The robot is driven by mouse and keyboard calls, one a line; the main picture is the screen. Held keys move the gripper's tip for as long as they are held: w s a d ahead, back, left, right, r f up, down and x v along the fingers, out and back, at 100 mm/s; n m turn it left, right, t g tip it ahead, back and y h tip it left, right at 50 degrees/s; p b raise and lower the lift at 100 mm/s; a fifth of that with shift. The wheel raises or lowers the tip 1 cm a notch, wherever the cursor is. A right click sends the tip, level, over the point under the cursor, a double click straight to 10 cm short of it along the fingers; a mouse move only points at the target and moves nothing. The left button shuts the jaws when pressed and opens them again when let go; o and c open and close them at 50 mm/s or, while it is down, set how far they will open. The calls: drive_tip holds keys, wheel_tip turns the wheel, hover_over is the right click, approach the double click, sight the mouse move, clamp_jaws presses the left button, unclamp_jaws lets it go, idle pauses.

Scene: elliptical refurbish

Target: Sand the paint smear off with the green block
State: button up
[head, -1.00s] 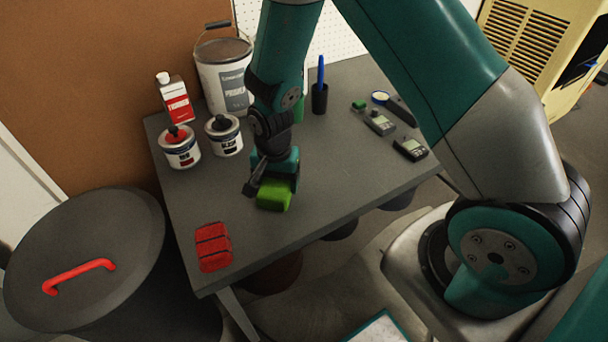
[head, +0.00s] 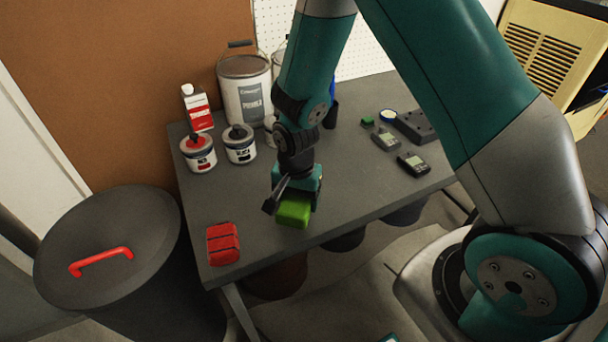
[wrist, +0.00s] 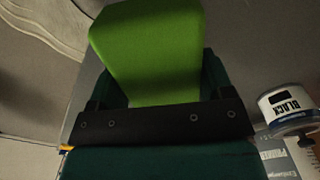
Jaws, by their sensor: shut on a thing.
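My gripper (head: 297,197) is shut on the green block (head: 294,211), over the front part of the grey table. The block fills the jaws in the wrist view (wrist: 150,50). I cannot tell whether the block touches the table top. No paint smear can be made out on the bare table; my arm and the block hide part of it.
A red block with dark bands (head: 223,243) lies at the table's front left corner. Small meters (head: 413,164) lie at the right. A lidded bin (head: 110,240) stands left.

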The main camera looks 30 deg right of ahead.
drive_tip(key=shift+r+p, duration=1.9)
drive_tip(key=shift+r, duration=0.6)
drive_tip(key=d+f+n, duration=0.1)
drive_tip(key=d+n, duration=0.1)
drive_tip(key=d+f+n, duration=0.1)
drive_tip(key=d+n, duration=0.1)
drive_tip(key=n, duration=0.1)
drive_tip(key=d+f+n, duration=0.1)
drive_tip(key=d+n, duration=0.1)
drive_tip(key=shift+d, duration=0.4)
drive_tip(key=shift+s+d+f+n, duration=0.15)
drive_tip(key=shift+d+f+n, duration=0.15)
drive_tip(key=shift+d+n, duration=0.45)
